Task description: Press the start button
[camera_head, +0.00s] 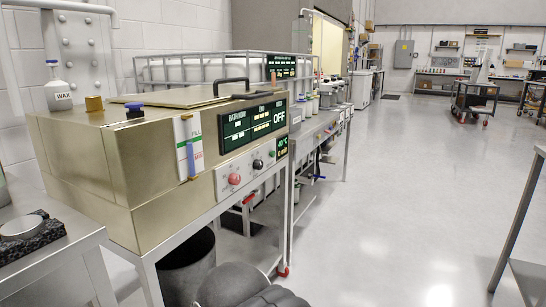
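A brass-coloured bath machine (130,170) stands on a metal frame at the left. Its front panel carries a row of controls: a red round one (234,179), a black one (257,165) and a small one (272,154) to the right. Their labels are too small to read, so I cannot tell for sure which is the start button. The dark display (252,124) above them reads "BATH NOW", "END" and "OFF". My gripper's fingers are not in view; dark rounded parts, likely my arm, show at the bottom.
A black handle (231,84) rises from the machine's lid. A WAX bottle (59,88) stands behind it. A dark bin (187,268) is under the frame. A metal table (520,225) edges in at the right. The floor (400,190) between is clear.

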